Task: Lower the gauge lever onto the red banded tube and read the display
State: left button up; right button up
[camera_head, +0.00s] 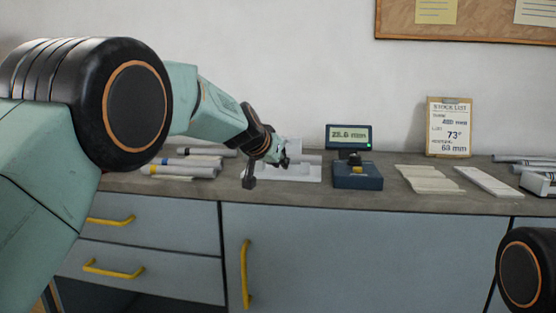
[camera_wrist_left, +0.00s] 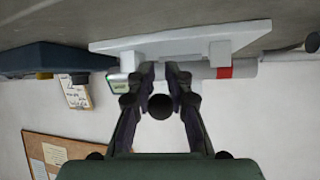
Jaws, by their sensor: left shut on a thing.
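My left gripper (camera_head: 284,156) is over the white jig (camera_head: 290,178) on the bench. In the left wrist view, which is upside down, my left gripper (camera_wrist_left: 160,75) is shut on a round black knob (camera_wrist_left: 160,107), seemingly the gauge lever's. The rest of the lever is hidden. A grey tube with a red band (camera_wrist_left: 225,72) lies along the jig (camera_wrist_left: 180,42); its grey body (camera_head: 310,159) shows in the head view, its band does not. Contact between lever and tube cannot be told. The lit display (camera_head: 348,135) reads about 23.6 mm, slightly blurred. My right gripper is out of view.
Several tubes (camera_head: 185,170) lie left of the jig. A dark blue box (camera_head: 358,178) stands below the display. Pale sheets (camera_head: 432,179) and a stock list clipboard (camera_head: 449,127) are to the right. Drawers with yellow handles (camera_head: 112,221) are below the bench.

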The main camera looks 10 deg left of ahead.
pick_arm(q)
jog(key=shift+o, duration=0.2)
jog(key=shift+w+r, duration=0.1)
jog(key=o, duration=0.9)
jog(key=shift+r, duration=0.1)
jog(key=shift+o, duration=0.2)
jog(key=v, duration=1.2)
